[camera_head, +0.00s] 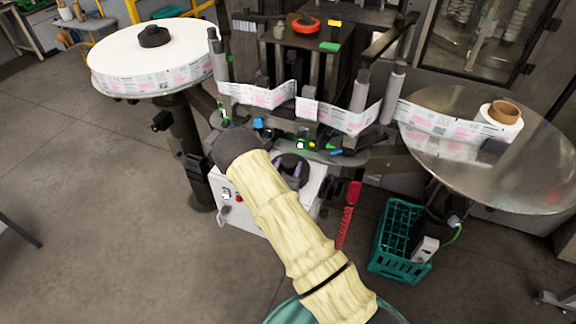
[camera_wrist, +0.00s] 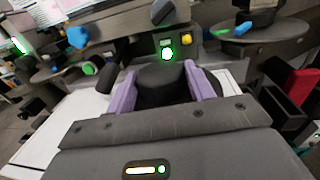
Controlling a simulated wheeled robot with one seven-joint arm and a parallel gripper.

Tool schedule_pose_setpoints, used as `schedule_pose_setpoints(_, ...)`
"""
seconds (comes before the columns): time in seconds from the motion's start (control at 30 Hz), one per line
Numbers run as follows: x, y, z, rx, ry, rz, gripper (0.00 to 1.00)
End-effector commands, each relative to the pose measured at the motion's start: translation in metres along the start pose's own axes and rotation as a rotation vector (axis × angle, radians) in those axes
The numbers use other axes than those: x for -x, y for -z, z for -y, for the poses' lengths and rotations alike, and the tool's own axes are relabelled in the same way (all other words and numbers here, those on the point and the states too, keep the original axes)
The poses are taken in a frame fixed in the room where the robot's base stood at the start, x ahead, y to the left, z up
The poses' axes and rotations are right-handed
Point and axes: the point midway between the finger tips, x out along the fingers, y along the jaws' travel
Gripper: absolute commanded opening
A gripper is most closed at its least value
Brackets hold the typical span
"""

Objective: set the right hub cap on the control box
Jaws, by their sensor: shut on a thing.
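The right hub cap (camera_wrist: 163,82) is a round black cap between the two purple fingers of my gripper (camera_wrist: 158,92) in the wrist view. My gripper is shut on it. In the head view, my gripper (camera_head: 291,172) and the dark cap show just past my arm's end, over the control box (camera_head: 250,215). The box is white with a red button on its front, and its pale top also shows in the wrist view (camera_wrist: 62,124). My arm hides part of the box. I cannot tell whether the cap touches the top.
The left label reel (camera_head: 190,45) carries its own black hub cap (camera_head: 154,37). The steel right turntable (camera_head: 535,170) holds a small label roll (camera_head: 497,128) with a bare brown core. The labeller's knobs and label web are close behind the box. A green crate (camera_head: 385,240) stands at right.

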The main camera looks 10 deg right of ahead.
Motion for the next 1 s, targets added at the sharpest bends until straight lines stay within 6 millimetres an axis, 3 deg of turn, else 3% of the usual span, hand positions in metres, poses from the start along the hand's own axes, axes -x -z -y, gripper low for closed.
schedule_pose_setpoints(0.33, 0.0, 0.003, 0.0, 0.0, 0.0, 0.003, 0.21)
schedule_pose_setpoints(0.37, 0.0, 0.003, 0.0, 0.001, 0.0, 0.001, 0.57)
schedule_pose_setpoints(0.47, 0.0, 0.003, 0.0, 0.001, 0.0, 0.001, 0.75)
schedule_pose_setpoints(0.87, 0.001, -0.001, 0.0, 0.0, 0.0, 0.0, 0.75)
schedule_pose_setpoints(1.0, 0.018, 0.003, -0.001, 0.003, -0.004, -0.001, 0.75)
